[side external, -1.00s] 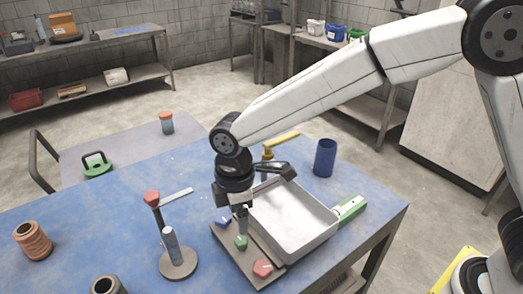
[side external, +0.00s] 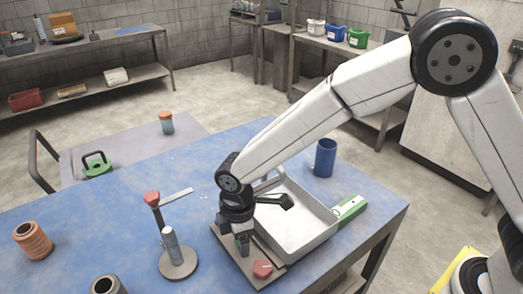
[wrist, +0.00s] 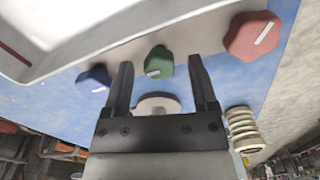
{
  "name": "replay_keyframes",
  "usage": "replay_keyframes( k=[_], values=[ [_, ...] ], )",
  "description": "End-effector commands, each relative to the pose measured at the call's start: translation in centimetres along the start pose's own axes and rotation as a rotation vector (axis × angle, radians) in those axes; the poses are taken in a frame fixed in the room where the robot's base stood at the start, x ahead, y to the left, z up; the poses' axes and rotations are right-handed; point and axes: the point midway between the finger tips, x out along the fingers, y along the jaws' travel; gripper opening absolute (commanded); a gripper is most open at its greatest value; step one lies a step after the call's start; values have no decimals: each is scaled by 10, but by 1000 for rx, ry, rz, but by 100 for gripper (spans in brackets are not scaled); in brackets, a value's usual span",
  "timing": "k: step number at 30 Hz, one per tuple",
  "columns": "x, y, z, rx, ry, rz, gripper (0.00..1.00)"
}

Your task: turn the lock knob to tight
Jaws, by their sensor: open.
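Three faceted knobs with pale pointer lines stand in a row on a flat brown plate (side external: 232,262) at the tray's near side. In the wrist view, the blue knob (wrist: 93,79) is left, the green knob (wrist: 158,62) is in the middle, and the red knob (wrist: 252,36) is right. I cannot tell which is the lock knob. My gripper (side external: 243,250) is open and low over the plate, pointing down. In the wrist view the green knob shows between the fingertips; contact is not visible. In the side view my gripper hides the blue knob and most of the green one.
A white tray (side external: 326,214) stands right behind the knobs. A round-based stand (side external: 178,264) with a red-topped arm is to the left.

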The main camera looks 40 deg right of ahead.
Motion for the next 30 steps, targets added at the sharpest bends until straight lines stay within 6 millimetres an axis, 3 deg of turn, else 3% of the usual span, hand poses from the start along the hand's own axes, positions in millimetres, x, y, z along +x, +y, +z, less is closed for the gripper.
replay_keyframes(
  k=[5, 9, 12, 30],
  values=[
    [0, 0, 0, 0, 0, 0, 72],
    [0, 0, 0, 0, 0, 0, 27],
    [0, 0, 0, 0, 0, 0, 0],
    [-1, 0, 0, 125, 0, 0, 0]
  ],
)
